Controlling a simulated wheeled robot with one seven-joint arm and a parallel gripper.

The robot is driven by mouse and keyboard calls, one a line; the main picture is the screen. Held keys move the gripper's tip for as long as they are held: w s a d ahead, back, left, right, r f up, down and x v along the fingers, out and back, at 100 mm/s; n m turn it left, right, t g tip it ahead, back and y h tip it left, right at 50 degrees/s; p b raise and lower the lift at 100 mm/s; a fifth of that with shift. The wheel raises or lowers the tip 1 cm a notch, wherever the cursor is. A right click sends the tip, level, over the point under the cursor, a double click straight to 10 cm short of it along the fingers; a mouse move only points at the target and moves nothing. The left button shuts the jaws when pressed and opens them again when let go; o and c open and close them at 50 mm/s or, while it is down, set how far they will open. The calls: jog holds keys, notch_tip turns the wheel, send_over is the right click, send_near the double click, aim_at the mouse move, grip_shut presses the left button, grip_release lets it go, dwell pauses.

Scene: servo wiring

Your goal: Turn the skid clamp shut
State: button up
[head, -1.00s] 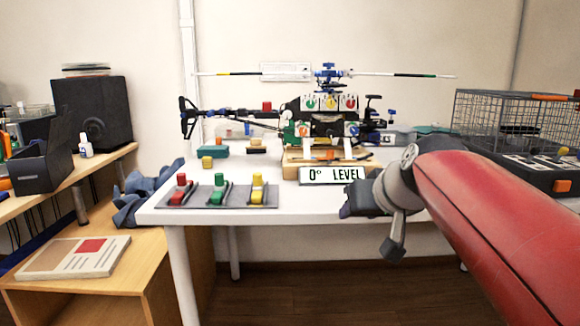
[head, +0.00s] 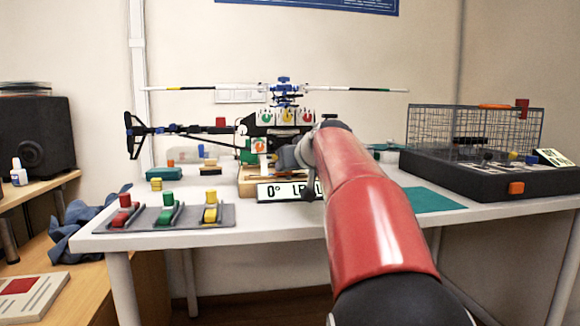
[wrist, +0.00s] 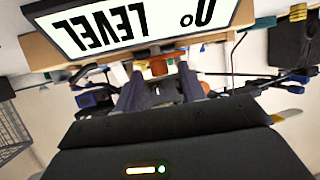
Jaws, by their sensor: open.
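The model helicopter (head: 285,120) stands on a wooden base (head: 248,178) at the back of the white table, behind the "0° LEVEL" sign (head: 280,191). In the wrist view, which is upside down, the sign (wrist: 130,28) is close. An orange-red part (wrist: 160,65), seemingly the skid clamp's knob, shows beyond the wooden edge. My gripper (wrist: 162,76) is open, its two fingers pointing at that part, one to each side of it in the picture. I cannot tell whether they touch it. In the head view my arm hides the fingertips and the clamp.
A grey tray (head: 235,215) with red, green and yellow knobbed pieces lies at the front left. A black box with a wire cage (head: 470,125) stands at the right. A green mat (head: 432,200) lies beside my arm. Small coloured blocks sit left of the base.

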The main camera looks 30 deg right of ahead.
jog(key=shift+w, duration=0.25)
jog(key=shift+c, duration=0.2)
grip_shut()
